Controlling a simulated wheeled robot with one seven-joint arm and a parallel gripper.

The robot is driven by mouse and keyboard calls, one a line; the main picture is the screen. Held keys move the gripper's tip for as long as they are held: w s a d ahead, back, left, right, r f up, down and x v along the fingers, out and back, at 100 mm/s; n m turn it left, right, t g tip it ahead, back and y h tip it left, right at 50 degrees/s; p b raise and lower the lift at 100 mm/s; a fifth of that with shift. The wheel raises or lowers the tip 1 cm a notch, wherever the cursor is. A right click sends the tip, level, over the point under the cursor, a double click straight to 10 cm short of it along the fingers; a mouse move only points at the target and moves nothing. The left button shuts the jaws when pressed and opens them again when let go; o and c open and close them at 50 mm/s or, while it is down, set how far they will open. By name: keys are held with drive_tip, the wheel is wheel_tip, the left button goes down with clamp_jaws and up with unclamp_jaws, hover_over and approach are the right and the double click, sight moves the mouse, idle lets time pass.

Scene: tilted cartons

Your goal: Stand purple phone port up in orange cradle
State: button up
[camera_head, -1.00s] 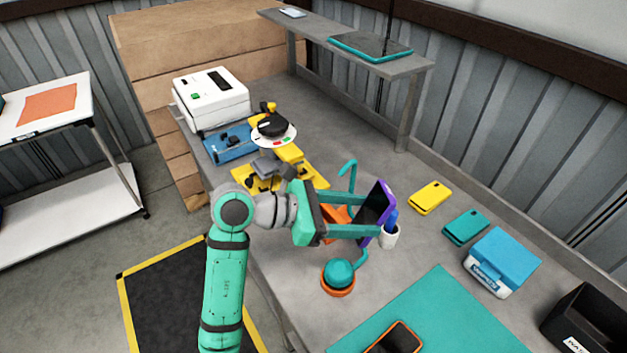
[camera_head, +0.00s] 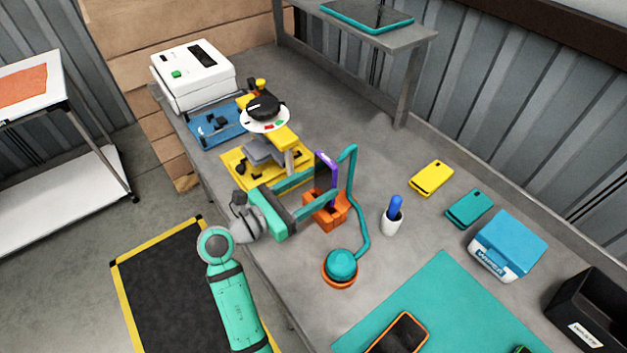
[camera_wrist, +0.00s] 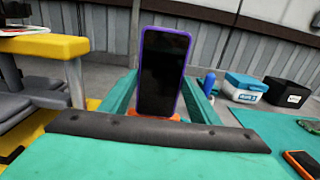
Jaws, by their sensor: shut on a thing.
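The purple phone (camera_head: 326,178) stands upright, its dark screen facing my wrist camera, where it shows in the middle of the wrist view (camera_wrist: 163,72). My gripper (camera_head: 323,180) is shut on the phone, with one teal finger along each side edge. The orange cradle (camera_head: 326,216) is on the bench right under the phone. In the wrist view a strip of orange (camera_wrist: 176,117) shows at the phone's lower end. Whether the phone's lower edge rests in the cradle or is just above it, I cannot tell; my gripper hides part of it.
A teal bent-arm lamp (camera_head: 342,264) on an orange base stands close to the cradle's right. A white cup with a blue pen (camera_head: 392,220) is further right. A yellow fixture (camera_head: 262,165) stands to the left. Yellow (camera_head: 431,178) and teal (camera_head: 469,209) phones lie on the bench.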

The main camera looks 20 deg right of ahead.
sight(323, 190)
drive_tip(key=shift+s+d+f, duration=0.1)
drive_tip(key=shift+f, duration=2.6)
drive_tip(key=shift+f, duration=0.3)
drive_tip(key=o, duration=1.2)
drive_tip(key=shift+c, duration=0.2)
drive_tip(key=v, duration=1)
drive_tip(key=shift+a, duration=0.5)
